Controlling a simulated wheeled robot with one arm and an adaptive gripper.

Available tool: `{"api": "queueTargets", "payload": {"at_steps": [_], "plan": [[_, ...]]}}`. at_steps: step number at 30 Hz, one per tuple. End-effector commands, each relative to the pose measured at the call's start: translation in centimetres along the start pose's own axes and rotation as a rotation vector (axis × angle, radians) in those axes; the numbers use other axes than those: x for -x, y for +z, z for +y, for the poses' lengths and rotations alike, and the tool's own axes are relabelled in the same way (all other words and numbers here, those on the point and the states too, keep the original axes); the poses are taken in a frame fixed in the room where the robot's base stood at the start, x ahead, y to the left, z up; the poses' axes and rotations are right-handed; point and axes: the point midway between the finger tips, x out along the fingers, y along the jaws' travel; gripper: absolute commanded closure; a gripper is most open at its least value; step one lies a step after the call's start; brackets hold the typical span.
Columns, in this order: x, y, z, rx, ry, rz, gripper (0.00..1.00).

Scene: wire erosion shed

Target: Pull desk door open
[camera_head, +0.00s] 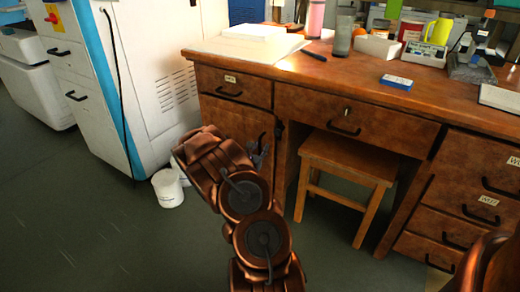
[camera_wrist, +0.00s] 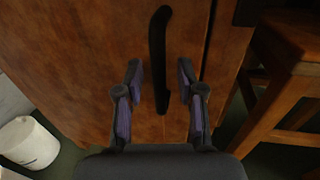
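The desk door (camera_head: 230,116) is a brown wooden panel under the left drawer of the desk, and it looks closed. It fills much of the wrist view (camera_wrist: 80,60). Its black upright bar handle (camera_wrist: 159,45) is near the door's right edge; in the head view it shows small (camera_head: 279,130). My gripper (camera_wrist: 160,78) is open, with one finger on each side of the handle's lower part. I cannot tell whether either finger touches it. In the head view my gripper (camera_head: 261,150) is in front of the door, partly hidden by my arm.
A wooden stool (camera_head: 348,158) stands under the desk, right of the door. A white bucket (camera_head: 168,188) is on the floor to the left, beside a white machine cabinet (camera_head: 150,70). The desk top (camera_head: 330,75) holds papers, cups and boxes. Floor (camera_head: 90,225) at front left is clear.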

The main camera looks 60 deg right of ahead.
Motion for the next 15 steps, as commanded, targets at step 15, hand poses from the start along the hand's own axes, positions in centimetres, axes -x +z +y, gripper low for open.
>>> {"api": "queueTargets", "payload": {"at_steps": [15], "plan": [[0.03, 0.01, 0.04, 0.000, 0.001, 0.000, 1.00]]}}
